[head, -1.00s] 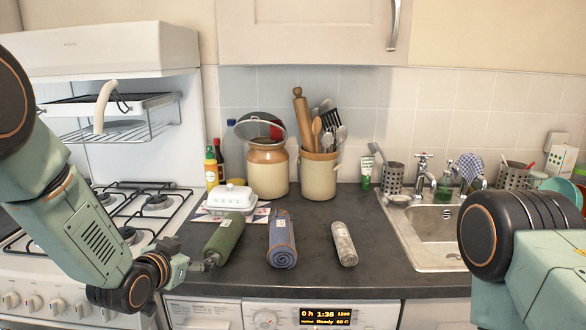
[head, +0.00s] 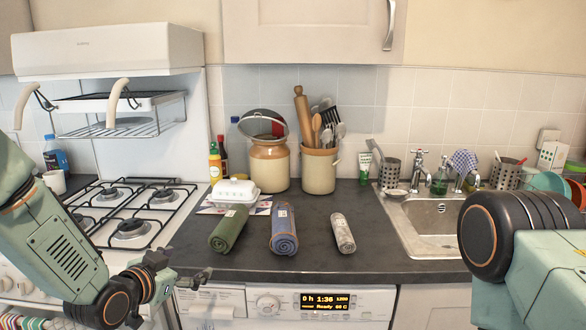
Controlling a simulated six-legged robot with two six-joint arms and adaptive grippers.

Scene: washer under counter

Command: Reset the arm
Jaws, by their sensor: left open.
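My left arm comes in from the left, low in the head view. Its gripper (head: 201,279) is open and empty, in front of the counter's front edge, below the green rolled towel (head: 229,229). It is apart from the towel. My right arm shows at the lower right, but its gripper is out of view. The green towel, a blue rolled towel (head: 284,230) and a grey rolled towel (head: 343,233) lie side by side on the dark counter (head: 310,262).
A gas stove (head: 130,225) stands at the left and a sink (head: 430,232) at the right. A white butter dish (head: 236,191), a crock (head: 270,166) and a utensil jar (head: 318,170) stand behind the towels. A washer (head: 330,303) is under the counter.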

